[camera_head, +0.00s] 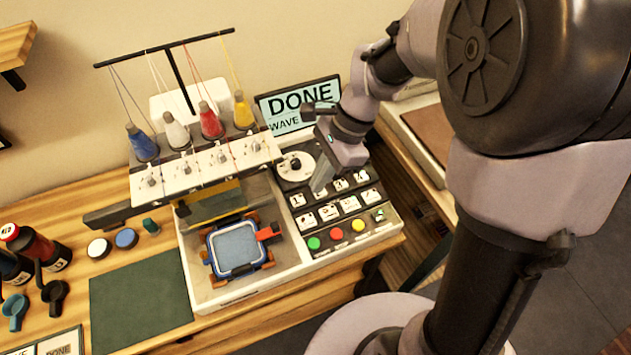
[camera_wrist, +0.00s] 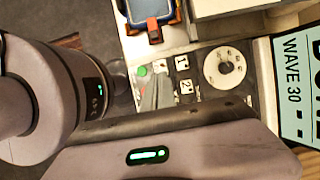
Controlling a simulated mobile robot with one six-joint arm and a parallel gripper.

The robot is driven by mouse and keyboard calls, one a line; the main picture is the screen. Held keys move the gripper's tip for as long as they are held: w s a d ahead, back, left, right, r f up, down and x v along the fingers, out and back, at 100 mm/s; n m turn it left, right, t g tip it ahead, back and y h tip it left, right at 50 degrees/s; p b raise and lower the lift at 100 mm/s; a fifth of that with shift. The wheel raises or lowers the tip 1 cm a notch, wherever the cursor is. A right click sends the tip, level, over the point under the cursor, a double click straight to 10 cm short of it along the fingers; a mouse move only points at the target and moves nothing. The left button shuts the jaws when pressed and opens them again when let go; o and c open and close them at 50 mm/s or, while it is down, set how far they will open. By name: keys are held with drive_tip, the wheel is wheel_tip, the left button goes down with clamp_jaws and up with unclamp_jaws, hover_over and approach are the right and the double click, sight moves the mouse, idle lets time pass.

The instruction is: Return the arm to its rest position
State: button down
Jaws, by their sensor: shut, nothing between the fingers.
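My gripper (camera_head: 322,180) is above the control panel (camera_head: 388,226) of the embroidery machine, over the upper left of its numbered keys. Its fingers are together with nothing between them. In the wrist view, the closed fingers (camera_wrist: 155,95) show over the panel beside the green button (camera_wrist: 143,71). Whether the fingertips touch a key cannot be told. My arm reaches in from the right side of the head view. The screen (camera_head: 298,106) behind the gripper reads DONE and WAVE; the wrist view shows WAVE 30 on it (camera_wrist: 300,75).
The machine holds a blue-framed hoop (camera_head: 237,248) and several thread cones, including a red one (camera_head: 210,121). A green mat (camera_head: 140,308) lies at the front left. Dark bottles (camera_head: 37,246) stand farther left. A dial (camera_head: 296,167) sits beside the gripper.

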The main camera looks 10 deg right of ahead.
idle(0.3)
drive_tip(key=s+d+r+n+t+h, duration=0.2)
drive_tip(key=s+d+r+n+t, duration=0.2)
drive_tip(key=s+r+n+t, duration=0.3)
drive_tip(key=s+r+n, duration=0.3)
drive_tip(key=s+r, duration=0.2)
drive_tip(key=s, duration=0.1)
drive_tip(key=shift+r+b, duration=0.15)
drive_tip(key=shift+b, duration=0.25)
drive_tip(key=shift+d, duration=0.1)
